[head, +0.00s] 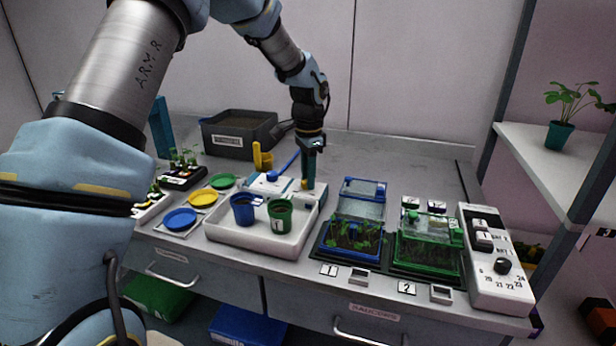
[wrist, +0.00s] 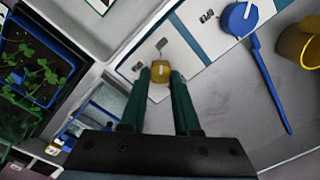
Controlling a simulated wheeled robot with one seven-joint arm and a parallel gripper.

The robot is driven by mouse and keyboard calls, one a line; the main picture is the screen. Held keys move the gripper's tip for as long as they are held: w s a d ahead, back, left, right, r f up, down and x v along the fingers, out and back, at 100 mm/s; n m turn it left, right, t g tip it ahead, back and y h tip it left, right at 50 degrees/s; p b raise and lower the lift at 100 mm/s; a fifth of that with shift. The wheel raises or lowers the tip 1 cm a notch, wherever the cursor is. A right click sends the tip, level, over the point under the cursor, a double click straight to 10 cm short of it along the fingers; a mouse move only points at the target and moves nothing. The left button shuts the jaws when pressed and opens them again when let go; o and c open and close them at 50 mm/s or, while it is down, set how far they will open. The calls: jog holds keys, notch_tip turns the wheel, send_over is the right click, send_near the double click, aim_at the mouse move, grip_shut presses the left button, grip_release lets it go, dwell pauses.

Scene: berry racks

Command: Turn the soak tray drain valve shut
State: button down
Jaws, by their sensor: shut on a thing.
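The soak tray (head: 240,238) is a white basin at the bench front, holding a blue pot (head: 243,209) and a green pot (head: 280,214). My gripper (head: 308,184) points down at the panel's right end. In the wrist view its green fingers (wrist: 160,76) are shut on the yellow knob, one on each side. A pale mark shows on the knob's top.
Blue (head: 350,248) and green (head: 428,258) seedling boxes and a white control box (head: 497,275) stand right. Coloured dishes (head: 180,219) lie left.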

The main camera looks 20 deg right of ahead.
jog(key=c, duration=0.6)
grip_release()
jog(key=shift+c, duration=0.2)
jog(key=shift+r, duration=0.1)
notch_tip(320, 180, up, 11)
jog(key=b, duration=0.2)
jog(key=shift+s+f, duration=0.15)
jog(key=shift+f, duration=0.05)
jog(key=a+f+n, duration=0.1)
jog(key=a+n, duration=0.1)
jog(key=a, duration=0.4)
jog(key=a+f+n, duration=0.1)
jog(key=a+n, duration=0.2)
jog(key=a, duration=0.4)
jog(key=a+f+n, duration=0.1)
jog(key=a+n, duration=0.1)
jog(key=a, duration=0.4)
jog(key=shift+a+f+n+t, duration=0.3)
jog(key=shift+a+f, duration=0.05)
jog(key=s+a+f+n, duration=0.2)
jog(key=s+a+n, duration=0.2)
jog(key=a, duration=0.4)
jog(key=s+a+f+n, duration=0.2)
jog(key=s+a+n, duration=0.3)
jog(key=s+a, duration=0.2)
jog(key=a, duration=0.2)
jog(key=shift+a+f+t, duration=0.3)
jog(key=shift+f+t, duration=0.05)
jog(key=shift+t, duration=0.05)
